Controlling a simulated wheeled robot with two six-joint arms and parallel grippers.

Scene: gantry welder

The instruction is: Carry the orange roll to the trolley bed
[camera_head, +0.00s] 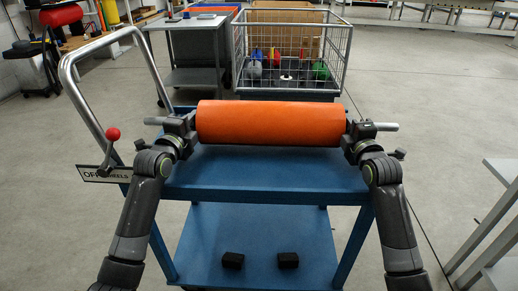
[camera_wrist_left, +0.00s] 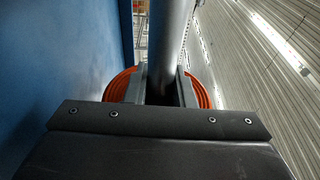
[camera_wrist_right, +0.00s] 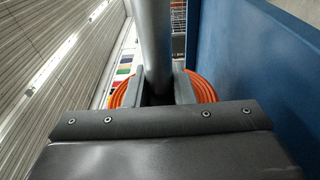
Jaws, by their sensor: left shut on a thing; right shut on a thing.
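The orange roll (camera_head: 270,123) lies level across the head view, with a metal core end sticking out at each side. My left gripper (camera_head: 182,124) is shut on the left core end, which also shows as a grey bar in the left wrist view (camera_wrist_left: 171,45). My right gripper (camera_head: 354,127) is shut on the right core end, seen in the right wrist view (camera_wrist_right: 152,45). The blue trolley bed (camera_head: 265,172) shows below and in front of the roll. I cannot tell whether the roll touches the bed.
The trolley has a tall metal handle (camera_head: 82,92) at left, with a red-knobbed lever (camera_head: 112,134) beside it. Two black blocks (camera_head: 233,261) sit on its lower shelf. A wire cage cart (camera_head: 290,60) and grey table (camera_head: 195,50) stand behind. A grey bench (camera_head: 500,215) stands at right.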

